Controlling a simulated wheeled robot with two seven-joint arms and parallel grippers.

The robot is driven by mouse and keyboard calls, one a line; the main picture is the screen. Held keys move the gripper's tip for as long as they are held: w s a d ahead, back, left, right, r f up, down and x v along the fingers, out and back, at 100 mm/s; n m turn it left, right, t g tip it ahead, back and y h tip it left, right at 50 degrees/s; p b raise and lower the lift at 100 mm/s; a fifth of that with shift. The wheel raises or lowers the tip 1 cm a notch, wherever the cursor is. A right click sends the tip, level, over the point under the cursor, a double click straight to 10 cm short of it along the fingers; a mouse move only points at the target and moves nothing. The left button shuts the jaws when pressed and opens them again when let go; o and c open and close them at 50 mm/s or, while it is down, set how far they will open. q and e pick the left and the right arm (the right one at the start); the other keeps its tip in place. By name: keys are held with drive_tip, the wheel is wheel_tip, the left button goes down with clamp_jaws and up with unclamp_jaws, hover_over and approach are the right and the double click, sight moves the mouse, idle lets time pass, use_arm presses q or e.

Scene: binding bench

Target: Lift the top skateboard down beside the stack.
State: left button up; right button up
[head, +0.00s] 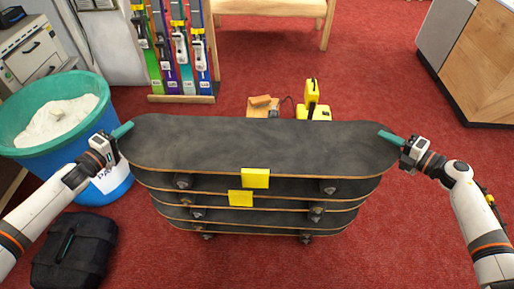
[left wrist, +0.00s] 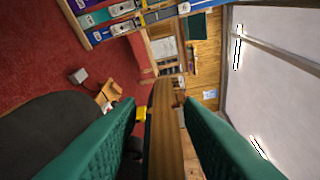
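Several dark skateboards are stacked in the middle of the head view. The top skateboard (head: 265,143) lies level across the stack, grip side up. My left gripper (head: 122,131) is at its left tip, a green finger overlapping the edge. A dark board surface (left wrist: 45,135) shows beside the lower finger. My right gripper (head: 391,138) is at the right tip; its finger gap is hidden. I cannot tell whether either gripper touches the board.
Yellow tags (head: 255,178) mark the stack's front. A blue bin (head: 115,187) stands close at left, with a black case (head: 75,252) before it. A yellow tool (head: 313,100) and a ski rack (head: 182,98) are behind. Red floor (head: 400,235) is clear at front right.

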use_arm(q)
clamp_jaws()
use_arm(e)
clamp_jaws()
drive_tip(key=shift+f, duration=0.1)
idle(0.8)
use_arm(q)
drive_tip(key=shift+a+r, duration=0.1)
drive_tip(key=shift+r, duration=0.25)
use_arm(e)
drive_tip(key=shift+d+r, duration=0.1)
drive_tip(key=shift+r, duration=0.25)
